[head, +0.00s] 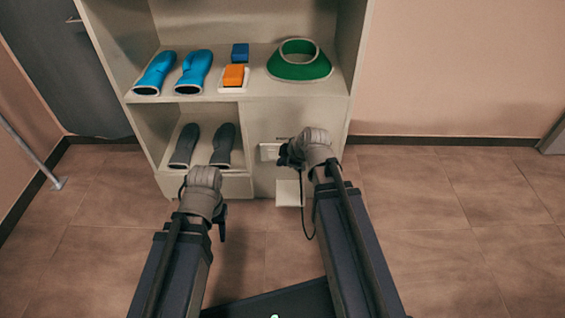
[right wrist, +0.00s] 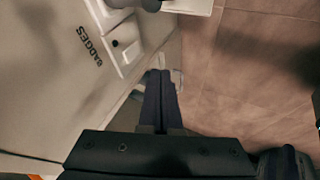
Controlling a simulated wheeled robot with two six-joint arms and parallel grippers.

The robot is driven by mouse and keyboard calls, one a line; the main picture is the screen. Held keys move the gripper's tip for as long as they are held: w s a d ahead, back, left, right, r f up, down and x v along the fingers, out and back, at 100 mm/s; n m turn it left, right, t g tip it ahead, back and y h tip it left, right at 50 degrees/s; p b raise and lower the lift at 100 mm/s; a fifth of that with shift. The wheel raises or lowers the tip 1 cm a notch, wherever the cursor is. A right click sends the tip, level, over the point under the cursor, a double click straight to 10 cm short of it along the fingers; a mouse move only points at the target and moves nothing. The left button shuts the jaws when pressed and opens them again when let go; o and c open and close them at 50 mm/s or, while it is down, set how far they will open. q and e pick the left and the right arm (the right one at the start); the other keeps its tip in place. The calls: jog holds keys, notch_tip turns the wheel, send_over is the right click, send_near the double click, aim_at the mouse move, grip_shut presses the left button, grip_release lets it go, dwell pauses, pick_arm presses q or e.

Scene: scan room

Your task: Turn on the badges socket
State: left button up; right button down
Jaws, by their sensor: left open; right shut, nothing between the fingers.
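The word BADGES (right wrist: 90,46) is printed on the cabinet front in the right wrist view. Beside it is the white badges socket (right wrist: 127,42), with a small dark mark on its face. My right gripper (right wrist: 160,73) is shut and empty, its fingertips close to the lower end of this socket; I cannot tell whether they touch. In the head view, a white plate (head: 269,151) shows just left of my right gripper (head: 284,155), which hides part of that area. My left gripper (head: 204,198) is open and empty, low in front of the cabinet, its fingers mostly hidden by the wrist.
The cabinet (head: 297,112) has blue boots (head: 193,72), a green collar (head: 299,62), a blue block (head: 240,53) and an orange block (head: 234,75) on its shelf. A white box (head: 289,193) juts out low. Floor at right is clear.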

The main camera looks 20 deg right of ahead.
aim_at(272, 154)
jog(key=w+f+b, duration=0.6)
jog(key=w+f, duration=0.1)
jog(key=w, duration=0.1)
jog(key=shift+a, duration=0.3)
jog(key=shift+w+f+b, duration=0.15)
jog(key=shift+w+b, duration=0.1)
jog(key=shift+b, duration=0.05)
